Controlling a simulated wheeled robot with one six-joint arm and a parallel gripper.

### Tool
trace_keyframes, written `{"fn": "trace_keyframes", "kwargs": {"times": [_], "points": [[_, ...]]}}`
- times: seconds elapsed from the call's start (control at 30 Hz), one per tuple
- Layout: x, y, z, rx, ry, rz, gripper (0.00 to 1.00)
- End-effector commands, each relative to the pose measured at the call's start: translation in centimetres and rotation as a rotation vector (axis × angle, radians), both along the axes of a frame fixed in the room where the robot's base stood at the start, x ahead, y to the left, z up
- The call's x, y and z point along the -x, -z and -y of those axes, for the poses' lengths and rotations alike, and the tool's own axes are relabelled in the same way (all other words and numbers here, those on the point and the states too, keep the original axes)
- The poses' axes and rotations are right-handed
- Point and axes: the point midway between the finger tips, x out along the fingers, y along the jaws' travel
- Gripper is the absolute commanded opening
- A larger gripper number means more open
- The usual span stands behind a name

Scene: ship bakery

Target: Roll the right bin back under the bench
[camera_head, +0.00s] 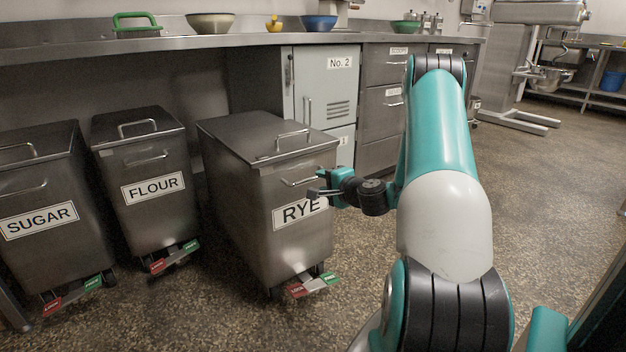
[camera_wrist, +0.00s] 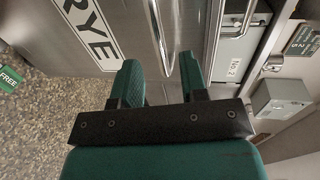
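The right bin (camera_head: 265,215) is a steel bin labelled RYE, standing upright on the floor and sticking out in front of the bench (camera_head: 240,40). It has a lid handle (camera_head: 292,138) and a front bar handle (camera_head: 299,182). A red and green pedal (camera_head: 313,285) is at its foot. My gripper (camera_head: 322,185) is at the bin's front, close to the front handle. In the wrist view my gripper (camera_wrist: 160,72) is open, with the front handle (camera_wrist: 161,35) lined up with the gap between the fingers. I cannot tell whether they touch it.
The FLOUR bin (camera_head: 150,195) and SUGAR bin (camera_head: 40,215) stand to the left. A pale No. 2 cabinet (camera_head: 325,85) and steel drawers (camera_head: 385,100) are under the bench behind the right bin. Open floor (camera_head: 560,190) lies to the right.

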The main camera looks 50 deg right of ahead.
Motion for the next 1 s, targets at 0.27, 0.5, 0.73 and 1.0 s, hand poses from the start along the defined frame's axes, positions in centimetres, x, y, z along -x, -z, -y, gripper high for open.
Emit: {"fn": "trace_keyframes", "kwargs": {"times": [0.27, 0.5, 0.73, 1.0], "points": [[-3.7, 0.9, 0.8, 0.002, -0.003, -0.001, 0.4], [-5.2, 1.1, 1.2, 0.0, -0.001, 0.0, 0.4], [-5.3, 1.2, 1.3, -0.001, -0.001, -0.001, 0.4], [-5.3, 1.2, 1.3, -0.001, -0.001, -0.001, 0.0]]}}
